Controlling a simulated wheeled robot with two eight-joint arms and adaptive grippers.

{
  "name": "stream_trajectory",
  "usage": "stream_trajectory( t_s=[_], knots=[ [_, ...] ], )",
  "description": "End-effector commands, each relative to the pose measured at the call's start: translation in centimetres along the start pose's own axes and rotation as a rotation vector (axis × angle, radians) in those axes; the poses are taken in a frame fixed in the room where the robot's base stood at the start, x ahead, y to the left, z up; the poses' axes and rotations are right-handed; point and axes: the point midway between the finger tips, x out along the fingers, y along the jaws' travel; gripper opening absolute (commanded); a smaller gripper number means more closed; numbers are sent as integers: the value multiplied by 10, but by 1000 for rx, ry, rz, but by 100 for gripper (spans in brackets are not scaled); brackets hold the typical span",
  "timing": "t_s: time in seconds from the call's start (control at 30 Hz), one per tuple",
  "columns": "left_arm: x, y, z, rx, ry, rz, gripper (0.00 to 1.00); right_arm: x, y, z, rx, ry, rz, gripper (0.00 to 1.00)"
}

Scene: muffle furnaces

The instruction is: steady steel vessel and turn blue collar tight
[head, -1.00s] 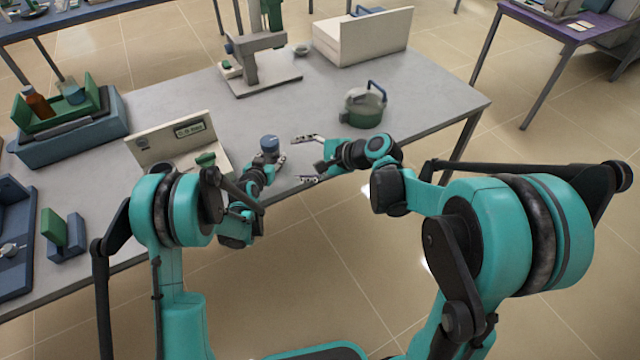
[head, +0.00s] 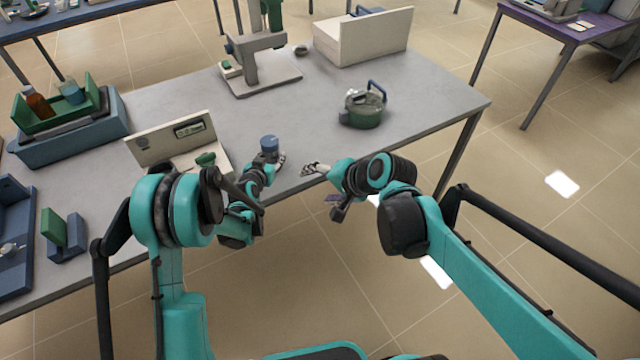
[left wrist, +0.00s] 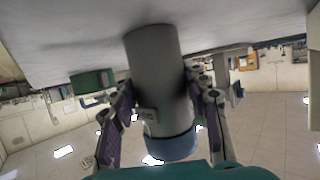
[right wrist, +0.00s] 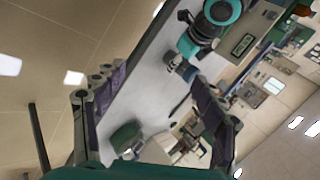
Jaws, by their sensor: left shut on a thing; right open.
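The grey steel vessel (left wrist: 160,85) has a blue collar (left wrist: 172,147) at its top end. In the head view the collar (head: 270,142) shows near the table's front edge. My left gripper (head: 274,160) is shut on the vessel's side, with one finger on each side in the left wrist view. Whether the vessel's base touches the table is not clear. My right gripper (head: 325,184) is open and empty, to the right of the vessel and apart from it, at the table's front edge. The collar (right wrist: 189,73) also shows between my open right fingers in the right wrist view.
A green pot with a blue handle (head: 363,106) stands right of the vessel on the grey table (head: 420,100). A cream panelled unit (head: 175,140) stands close to the left. A press stand (head: 262,80) is behind. Table space between vessel and pot is clear.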

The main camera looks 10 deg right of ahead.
Motion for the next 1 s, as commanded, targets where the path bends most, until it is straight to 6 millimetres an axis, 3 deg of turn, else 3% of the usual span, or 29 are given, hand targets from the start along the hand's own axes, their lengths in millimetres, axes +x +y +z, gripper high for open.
stream_trajectory(
  t_s=[0.37,0.7,1.0],
  knots=[
    [0,0,0,0,0,0,0,11,-9,-7,86,-27,-31,70],
    [0,0,0,0,1,0,0,76,-51,-48,584,-215,-201,70],
    [0,0,0,0,0,0,0,135,-62,-85,1034,-463,-339,70]
  ],
)
